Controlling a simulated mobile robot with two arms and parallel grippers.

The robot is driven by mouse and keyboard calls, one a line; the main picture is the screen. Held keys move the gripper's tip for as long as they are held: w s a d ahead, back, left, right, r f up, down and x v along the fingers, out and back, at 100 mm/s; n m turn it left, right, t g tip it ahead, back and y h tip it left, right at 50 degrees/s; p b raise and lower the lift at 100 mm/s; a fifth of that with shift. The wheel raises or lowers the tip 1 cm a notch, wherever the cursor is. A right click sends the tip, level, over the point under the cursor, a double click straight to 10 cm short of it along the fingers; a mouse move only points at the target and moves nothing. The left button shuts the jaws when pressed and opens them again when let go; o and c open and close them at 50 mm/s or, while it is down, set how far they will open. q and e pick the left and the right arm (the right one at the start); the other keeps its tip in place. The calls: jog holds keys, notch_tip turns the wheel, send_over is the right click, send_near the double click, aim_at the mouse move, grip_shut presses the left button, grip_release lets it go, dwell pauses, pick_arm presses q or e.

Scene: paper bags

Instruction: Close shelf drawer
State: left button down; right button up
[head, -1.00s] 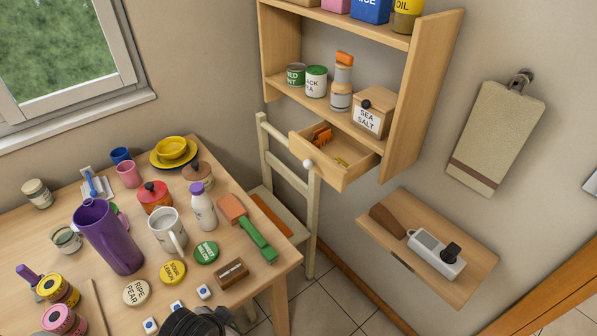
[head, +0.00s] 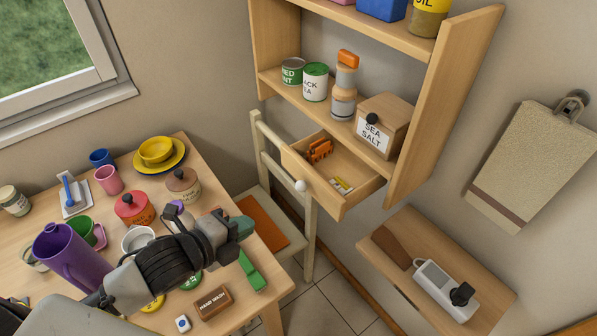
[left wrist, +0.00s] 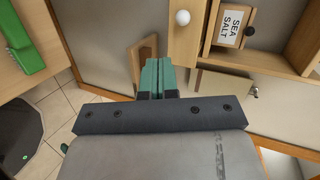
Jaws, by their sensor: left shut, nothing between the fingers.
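The wooden shelf drawer (head: 322,190) is pulled out under the wall shelf (head: 462,80). Its round white knob (head: 300,185) is on the front, and it also shows in the left wrist view (left wrist: 183,17). An orange item (head: 319,150) and a small yellow and white item (head: 341,186) lie in the drawer. My left gripper (head: 243,227) is over the table's right side, left of and lower in the picture than the drawer, apart from it. Its teal fingers are together and empty in the left wrist view (left wrist: 157,76). My right gripper is not in view.
A sea salt box (head: 383,126), a bottle and cans stand on the shelf above the drawer. A chair (head: 272,232) stands below it. A lower ledge (head: 400,230) holds a power strip. The table (head: 212,185) is crowded with cups, jars and a purple pitcher.

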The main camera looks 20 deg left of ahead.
pick_arm(q)
jog(key=p, duration=0.4)
send_near(329, 179)
jog(key=shift+s+a+f, duration=0.5)
jog(key=shift+a+f, duration=0.1)
jog(key=shift+a, duration=0.9)
jog(key=w+d+b, duration=0.1)
jog(key=w+d, duration=0.1)
jog(key=w, duration=0.1)
jog(key=w+d+b, duration=0.1)
jog(key=w+d, duration=0.2)
jog(key=w+d+b, duration=0.1)
jog(key=w+d, duration=0.1)
jog(key=w, duration=0.1)
jog(key=shift+w+d, duration=0.15)
jog(key=shift+w, duration=0.05)
jog(key=shift+s+r, duration=0.1)
jog(key=shift+r, duration=0.05)
